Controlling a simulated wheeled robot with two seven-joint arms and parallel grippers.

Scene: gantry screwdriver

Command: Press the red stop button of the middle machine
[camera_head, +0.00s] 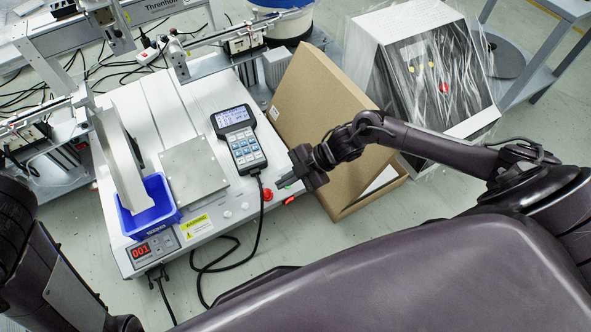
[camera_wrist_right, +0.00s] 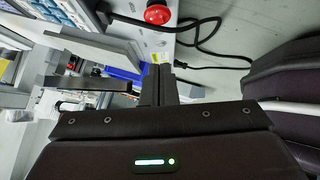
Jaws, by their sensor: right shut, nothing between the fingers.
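The middle machine (camera_head: 157,108) is a white bench unit with a keypad controller on top. Its red stop button (camera_head: 267,194) sits at the front right corner of the white top, and it also shows at the upper edge of the right wrist view (camera_wrist_right: 157,13). My right gripper (camera_head: 281,184) is shut and empty, close to the right of the button. A gap shows between fingertips and button in the head view. In the right wrist view the shut fingers (camera_wrist_right: 160,84) appear below the button. My left gripper is not in view.
A leaning cardboard box (camera_head: 318,110) stands close beside the machine, under my right forearm. A handheld controller (camera_head: 238,137) with a black cable lies left of the gripper. A blue bin (camera_head: 150,222) and a red display (camera_head: 140,251) are at the front left.

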